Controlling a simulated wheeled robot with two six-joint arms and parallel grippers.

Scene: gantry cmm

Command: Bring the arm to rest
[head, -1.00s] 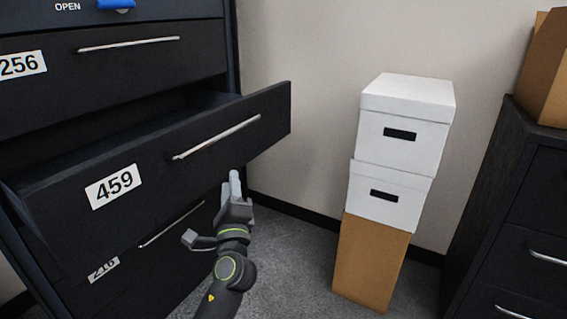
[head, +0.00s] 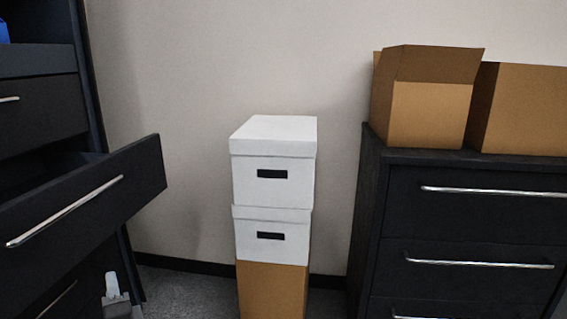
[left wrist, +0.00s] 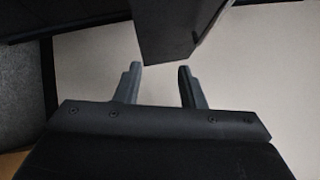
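My left gripper (head: 113,287) shows at the bottom left of the head view, low and just right of the open drawer (head: 140,180). In the left wrist view its two fingers (left wrist: 158,84) stand apart with nothing between them. The dark corner of what looks like the drawer (left wrist: 165,35) hangs just beyond the fingertips there, and I cannot tell the exact gap. Most of the left arm is below the head picture. My right gripper is in neither view.
A stack of two white boxes (head: 272,185) on a brown carton (head: 270,290) stands by the wall. At right, a black drawer cabinet (head: 450,225) carries open cardboard boxes (head: 425,115). A strip of carpet (head: 190,292) is clear between the open drawer and the stack.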

